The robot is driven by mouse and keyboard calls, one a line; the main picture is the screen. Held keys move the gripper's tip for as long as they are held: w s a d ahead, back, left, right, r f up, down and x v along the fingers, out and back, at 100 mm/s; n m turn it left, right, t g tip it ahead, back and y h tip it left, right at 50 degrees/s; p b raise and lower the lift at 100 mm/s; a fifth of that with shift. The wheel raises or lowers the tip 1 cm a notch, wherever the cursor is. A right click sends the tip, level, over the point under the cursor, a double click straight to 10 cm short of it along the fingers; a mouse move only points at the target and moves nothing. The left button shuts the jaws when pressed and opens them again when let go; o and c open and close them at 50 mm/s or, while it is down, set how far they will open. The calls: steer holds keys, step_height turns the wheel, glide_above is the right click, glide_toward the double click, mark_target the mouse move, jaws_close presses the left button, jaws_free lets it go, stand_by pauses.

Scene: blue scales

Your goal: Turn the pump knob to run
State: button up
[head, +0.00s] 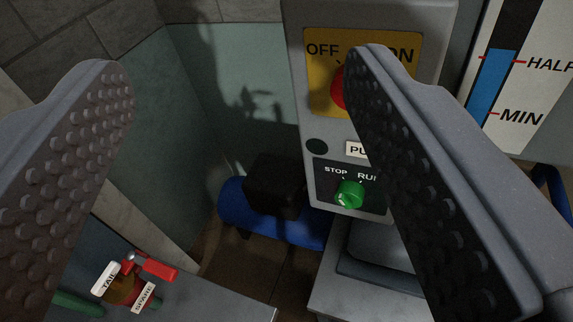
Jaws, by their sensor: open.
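The pump knob (349,194) is a small green rotary knob on a dark plate marked STOP and RUN, low on a grey control box (296,60). A light mark on the knob shows at its lower left; which label it is set to I cannot tell for sure. My gripper (240,75) is open and empty, its two studded fingers wide apart. The right finger is in front of the box and hides part of the RUN label and the label above the plate. The knob shows between the fingers, close to the right one, and appears untouched.
A red knob (337,88) on a yellow OFF/ON plate (317,75) is partly behind the right finger. A level gauge (497,90) stands at right. A blue pump (236,207) with a black box lies below. A small red valve handle (159,268) with tags sits at lower left.

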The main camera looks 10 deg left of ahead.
steer(key=w+a+f+m+t+h+b, duration=0.15)
steer(key=w+f, duration=0.35)
steer(key=f, duration=0.5)
steer(key=m+g+h+b, duration=0.1)
steer(key=m+g+h, duration=0.1)
steer(key=m+h, duration=0.35)
glide_toward(346, 208)
steer(key=shift+n+t+h, duration=0.25)
steer(key=shift+n+h, duration=0.35)
steer(key=shift+h, duration=0.1)
steer(key=x, duration=0.6)
steer(key=b+x, duration=0.1)
steer(key=x, duration=0.2)
steer(key=shift+w+a+f, duration=0.25)
steer(key=shift+w+f, duration=0.05)
steer(key=shift+w, duration=0.2)
